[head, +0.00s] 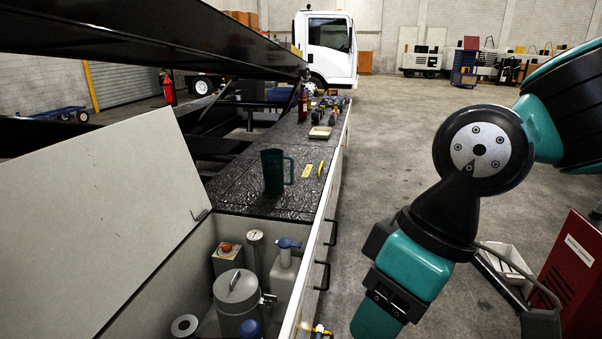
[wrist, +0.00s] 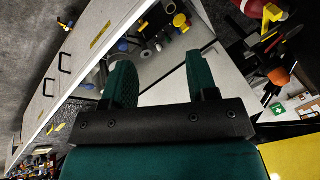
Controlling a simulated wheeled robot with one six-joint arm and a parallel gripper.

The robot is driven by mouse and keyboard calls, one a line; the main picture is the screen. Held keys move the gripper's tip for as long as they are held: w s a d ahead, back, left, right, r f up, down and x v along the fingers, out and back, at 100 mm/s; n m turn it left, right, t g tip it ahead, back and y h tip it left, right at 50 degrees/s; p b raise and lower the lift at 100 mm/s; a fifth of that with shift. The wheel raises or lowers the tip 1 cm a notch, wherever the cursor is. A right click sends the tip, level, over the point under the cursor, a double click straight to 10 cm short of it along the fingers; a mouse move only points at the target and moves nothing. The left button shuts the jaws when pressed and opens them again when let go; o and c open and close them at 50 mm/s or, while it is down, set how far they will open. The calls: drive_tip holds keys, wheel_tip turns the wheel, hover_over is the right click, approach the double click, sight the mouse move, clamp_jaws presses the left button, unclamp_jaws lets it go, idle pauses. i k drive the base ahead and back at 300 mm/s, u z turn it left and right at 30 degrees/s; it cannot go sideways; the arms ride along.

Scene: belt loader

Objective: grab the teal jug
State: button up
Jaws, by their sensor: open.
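The teal jug (head: 273,172) stands upright on the dark speckled worktop (head: 235,195), just behind the open bin. Its handle is on the right side in the head view. I cannot make the jug out in the wrist view. My gripper (wrist: 158,68) is open in the wrist view, with its two teal fingers apart and nothing held between them. Past the fingers lies the open bin area, so the gripper is apart from the jug. In the head view my arm is at the right, and the fingertips do not show.
The open bin holds a grey canister (head: 237,300), a blue-topped bottle (head: 284,272) and other containers. Its raised lid (head: 95,225) leans at the left. A yellow tag (head: 307,171) and a shallow tray (head: 320,132) lie near the jug. The dark belt frame (head: 150,40) hangs above.

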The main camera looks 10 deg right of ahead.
sight(272, 160)
drive_tip(key=k, duration=0.5)
drive_tip(key=z, duration=0.85)
drive_tip(key=i, duration=1.6)
drive_tip(key=u, duration=0.7)
drive_tip(key=i, duration=0.65)
drive_tip(key=u, duration=0.5)
